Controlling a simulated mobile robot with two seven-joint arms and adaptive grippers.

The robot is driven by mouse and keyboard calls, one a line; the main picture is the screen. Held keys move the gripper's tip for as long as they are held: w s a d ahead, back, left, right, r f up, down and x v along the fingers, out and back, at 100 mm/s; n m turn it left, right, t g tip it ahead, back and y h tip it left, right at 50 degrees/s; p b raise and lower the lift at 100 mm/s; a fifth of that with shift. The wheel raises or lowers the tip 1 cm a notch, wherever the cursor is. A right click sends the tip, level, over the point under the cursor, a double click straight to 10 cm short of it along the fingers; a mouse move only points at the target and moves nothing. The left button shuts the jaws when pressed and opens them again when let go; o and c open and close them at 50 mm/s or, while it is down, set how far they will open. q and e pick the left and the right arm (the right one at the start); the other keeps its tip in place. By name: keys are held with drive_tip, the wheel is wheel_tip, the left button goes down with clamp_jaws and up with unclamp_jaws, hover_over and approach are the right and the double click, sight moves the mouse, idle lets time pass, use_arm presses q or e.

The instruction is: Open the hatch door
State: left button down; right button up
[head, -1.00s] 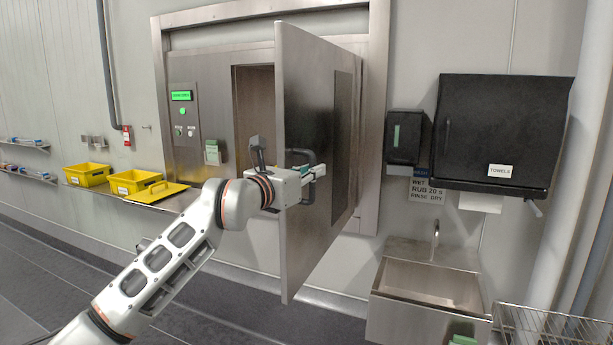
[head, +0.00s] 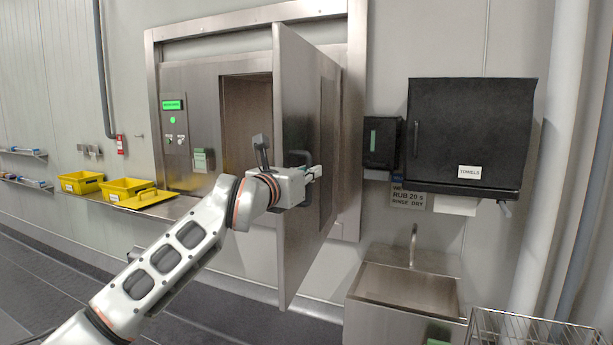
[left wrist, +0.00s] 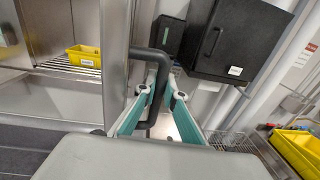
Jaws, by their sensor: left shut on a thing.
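The steel hatch door (head: 296,240) stands swung partly out from its frame, with an open gap on its left showing the hatch's inside (head: 246,125). A black bar handle (head: 298,155) is on the door's face; in the left wrist view the handle (left wrist: 142,52) bends down between the fingers. My left gripper (head: 315,173) is shut on this handle, and its teal fingers (left wrist: 160,92) lie on either side of the bar. My right gripper is not in view.
A control panel (head: 173,133) with a green display is left of the opening. Yellow bins (head: 124,188) stand on the ledge. A steel sink (head: 408,292), a black towel dispenser (head: 470,130) and a wire rack (head: 530,332) are at right. Another yellow bin (left wrist: 80,53) shows inside the hatch.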

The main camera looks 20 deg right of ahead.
use_arm(q)
drive_tip(key=shift+s+d, duration=0.1)
drive_tip(key=shift+d, duration=0.05)
idle(0.4)
drive_tip(key=c, duration=2.1)
unclamp_jaws()
